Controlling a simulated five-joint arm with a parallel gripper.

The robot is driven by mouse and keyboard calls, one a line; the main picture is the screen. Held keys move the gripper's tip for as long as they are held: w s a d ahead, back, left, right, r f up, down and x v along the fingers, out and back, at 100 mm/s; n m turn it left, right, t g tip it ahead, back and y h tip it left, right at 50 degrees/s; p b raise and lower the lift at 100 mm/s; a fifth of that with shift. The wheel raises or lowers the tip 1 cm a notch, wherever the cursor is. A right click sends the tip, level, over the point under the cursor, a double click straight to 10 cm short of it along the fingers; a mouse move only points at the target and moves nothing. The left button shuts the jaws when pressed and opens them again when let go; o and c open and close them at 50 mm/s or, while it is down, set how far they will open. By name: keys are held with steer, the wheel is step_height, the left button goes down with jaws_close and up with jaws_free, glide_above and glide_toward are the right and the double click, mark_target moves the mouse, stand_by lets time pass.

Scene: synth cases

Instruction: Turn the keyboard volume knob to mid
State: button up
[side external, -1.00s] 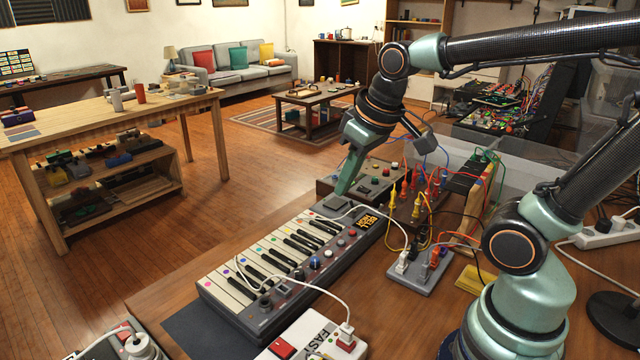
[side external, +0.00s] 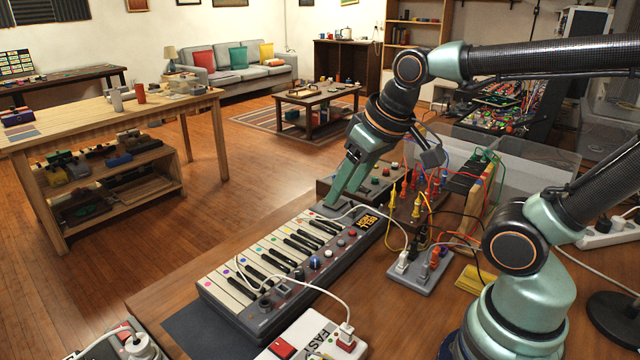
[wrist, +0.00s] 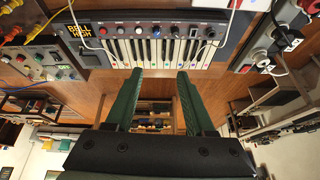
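The keyboard (side external: 262,325) lies on the wooden bench in the side view, with "BELL HIGH" printed at its far end. A row of small knobs runs along its panel, including a larger blue knob (side external: 315,263). The knobs also show in the wrist view, with a blue one (wrist: 155,31) near the middle. I cannot read which knob is the volume. My gripper (side external: 332,204) points down by the keyboard's far end, away from the blue knob. In the wrist view my gripper's (wrist: 160,72) fingers are apart with nothing between them. Whether the tips touch anything is unclear.
A white cable arcs over the keyboard. A white box with a red switch (side external: 282,348) stands at its near end. A control box (side external: 372,190) and a patch panel with colored cables (side external: 415,210) stand close behind my gripper. A grey socket block (side external: 420,277) lies right of the keyboard.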

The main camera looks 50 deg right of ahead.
mark_target(300, 271)
steer(key=w+a+f+m+g, duration=0.4)
steer(key=w+f+m+g, duration=0.1)
steer(key=w+f+m, duration=0.25)
steer(key=shift+m, duration=0.35)
step_height(300, 271, down, 12)
steer(key=shift+r, duration=0.2)
steer(key=shift+c, duration=0.3)
jaws_close()
